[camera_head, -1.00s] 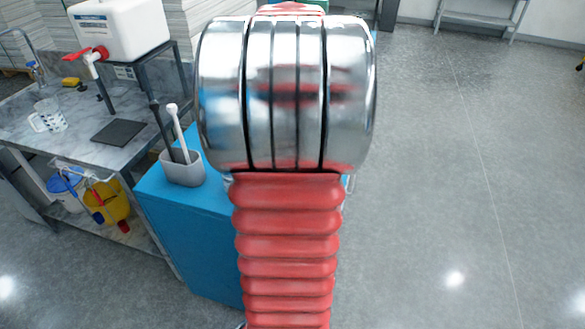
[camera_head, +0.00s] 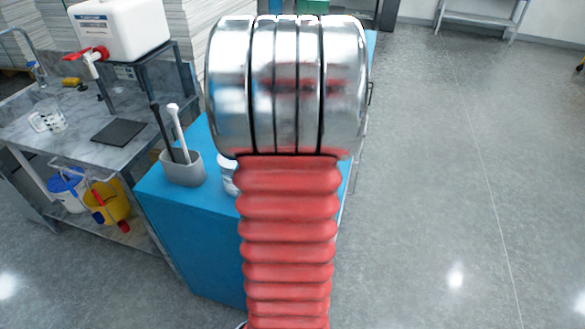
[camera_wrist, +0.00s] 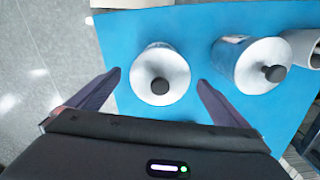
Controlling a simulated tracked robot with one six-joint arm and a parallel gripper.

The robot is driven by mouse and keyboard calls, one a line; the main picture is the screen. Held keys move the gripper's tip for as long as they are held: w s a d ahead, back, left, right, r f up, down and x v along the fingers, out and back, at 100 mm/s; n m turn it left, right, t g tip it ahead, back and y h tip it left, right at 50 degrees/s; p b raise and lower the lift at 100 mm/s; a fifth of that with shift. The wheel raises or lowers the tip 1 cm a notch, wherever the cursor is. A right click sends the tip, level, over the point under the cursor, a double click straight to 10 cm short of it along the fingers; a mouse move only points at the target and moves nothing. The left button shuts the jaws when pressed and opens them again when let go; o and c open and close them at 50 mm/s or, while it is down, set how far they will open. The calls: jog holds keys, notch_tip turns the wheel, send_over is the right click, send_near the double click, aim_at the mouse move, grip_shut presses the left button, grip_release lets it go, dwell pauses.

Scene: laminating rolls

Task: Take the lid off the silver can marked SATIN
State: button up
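In the wrist view two silver cans with pale lids and black knobs stand on a blue top. The nearer-centre can (camera_wrist: 160,75) lies between my fingertips in the picture, seen from above. The other can (camera_wrist: 250,65) is to its right, with a label on its side too small to read. I cannot tell which is marked SATIN. Both lids are on. My gripper (camera_wrist: 159,78) is open and empty, its fingers spread to either side of the first can; contact is not visible. In the head view my arm hides most of the blue top, and a sliver of a can (camera_head: 228,176) shows beside it.
The blue cabinet (camera_head: 190,235) carries a grey holder (camera_head: 183,170) with two handled tools, close to the right can in the wrist view. A marble-topped bench (camera_head: 75,140) with a white tank (camera_head: 120,28) stands at left. Grey floor is clear at right.

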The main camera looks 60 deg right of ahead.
jog(key=c, duration=1.1)
jog(key=shift+r, duration=0.15)
notch_tip(320, 180, up, 10)
jog(key=shift+f, duration=0.15)
dwell(0.4)
